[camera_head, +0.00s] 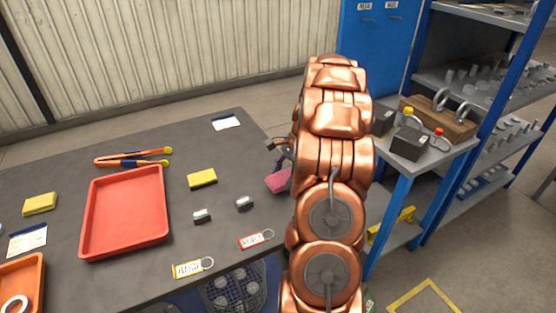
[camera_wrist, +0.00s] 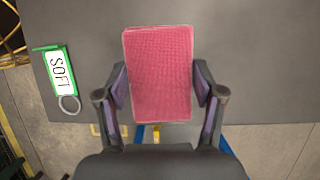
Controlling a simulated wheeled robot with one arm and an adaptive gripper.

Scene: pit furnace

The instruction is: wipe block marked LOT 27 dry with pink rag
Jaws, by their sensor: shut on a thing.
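The pink rag (camera_wrist: 160,72) is a flat, rectangular textured pad between the two fingers of my gripper (camera_wrist: 160,100), which is shut on it. In the head view the rag (camera_head: 279,181) shows at the table's right side, partly hidden by my arm. I cannot tell whether it touches the table. Two small grey blocks, one (camera_head: 202,216) nearer the red tray and one (camera_head: 245,204) nearer the rag, lie on the table. No LOT 27 marking is readable on any block.
A red tray (camera_head: 88,222), orange-handled tongs (camera_head: 130,161) and yellow pads (camera_head: 202,178) are on the dark table (camera_head: 150,280). Yellow (camera_head: 188,270) and red (camera_head: 250,241) tags lie near the front edge. Blue shelving (camera_head: 478,110) stands at right.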

